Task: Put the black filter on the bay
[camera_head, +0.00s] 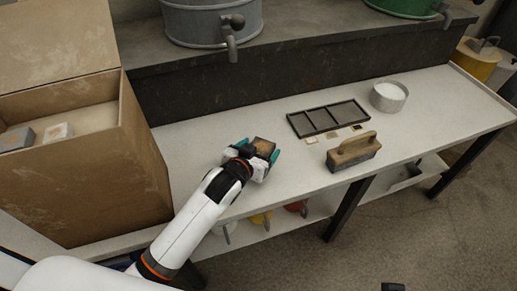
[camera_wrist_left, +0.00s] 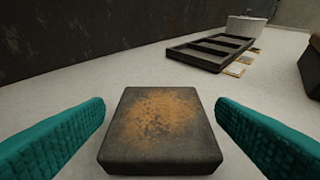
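The black filter (camera_wrist_left: 160,130) is a dark square block with a rusty brown patch on top. In the head view the filter (camera_head: 263,147) is at my left gripper (camera_head: 262,158). In the left wrist view it lies between my two teal fingers, with a gap on each side, so the gripper is open around it. The bay (camera_head: 328,118) is a dark frame with open, empty compartments, farther right on the white table. It also shows in the left wrist view (camera_wrist_left: 210,50), beyond the filter. My right gripper cannot be made out.
Small pale and gold tags (camera_head: 334,135) lie along the bay's front edge. A wooden-handled block (camera_head: 353,151) stands in front of it, and a white round bowl (camera_head: 388,96) to its right. A large open cardboard box (camera_head: 110,180) stands at left. Metal tubs (camera_head: 212,20) sit on the raised shelf behind.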

